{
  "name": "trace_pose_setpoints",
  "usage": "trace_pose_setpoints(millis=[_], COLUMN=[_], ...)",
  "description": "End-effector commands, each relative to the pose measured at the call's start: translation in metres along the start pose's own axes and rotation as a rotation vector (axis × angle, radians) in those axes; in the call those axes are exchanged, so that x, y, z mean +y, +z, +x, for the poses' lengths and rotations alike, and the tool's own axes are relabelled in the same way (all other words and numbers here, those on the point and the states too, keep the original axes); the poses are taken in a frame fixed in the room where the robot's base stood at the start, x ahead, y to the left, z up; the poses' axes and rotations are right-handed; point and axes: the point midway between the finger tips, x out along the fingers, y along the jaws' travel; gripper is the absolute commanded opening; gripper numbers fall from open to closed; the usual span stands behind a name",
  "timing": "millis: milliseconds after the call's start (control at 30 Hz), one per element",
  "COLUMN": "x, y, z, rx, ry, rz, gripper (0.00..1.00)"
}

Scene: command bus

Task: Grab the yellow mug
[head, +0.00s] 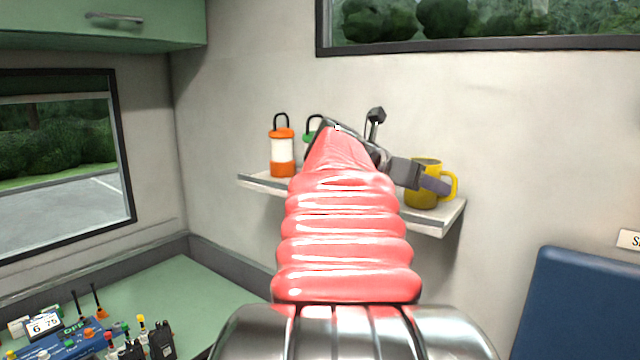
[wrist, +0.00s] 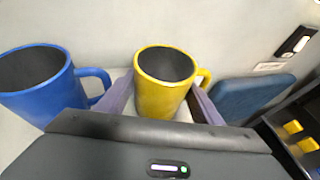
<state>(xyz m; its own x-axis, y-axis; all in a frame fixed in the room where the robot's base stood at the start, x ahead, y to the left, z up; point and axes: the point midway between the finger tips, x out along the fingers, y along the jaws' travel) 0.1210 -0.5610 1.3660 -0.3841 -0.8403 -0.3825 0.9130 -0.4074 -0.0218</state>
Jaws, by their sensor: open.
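The yellow mug (head: 421,195) stands upright at the right end of a white wall shelf, its handle to the right. It also shows in the wrist view (wrist: 160,96), with its dark open top towards me. My gripper (wrist: 160,104) is open, with one purple-grey finger on each side of the mug's body. The right finger passes by the handle side. I cannot tell whether either finger touches the mug. In the head view a finger of my gripper (head: 432,184) crosses in front of the mug, and my red arm hides the middle of the shelf.
A blue mug (wrist: 40,88) stands close to the left finger, its handle towards it. An orange and white lantern (head: 283,153) and a partly hidden green-topped one (head: 308,138) stand left on the shelf (head: 262,184). A blue seat back (head: 580,305) is lower right.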

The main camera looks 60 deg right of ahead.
Motion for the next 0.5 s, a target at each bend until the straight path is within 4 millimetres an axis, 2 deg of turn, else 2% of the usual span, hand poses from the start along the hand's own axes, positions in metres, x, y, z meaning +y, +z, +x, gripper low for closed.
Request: trace_pose_setpoints(millis=[333,500], x=[-0.0003,-0.0004], y=[0.0002,0.0002], z=[-0.0003,-0.0002], rx=[0.0,0.0], ry=[-0.001,-0.001], rz=[0.0,0.0], gripper=[0.6,0.48])
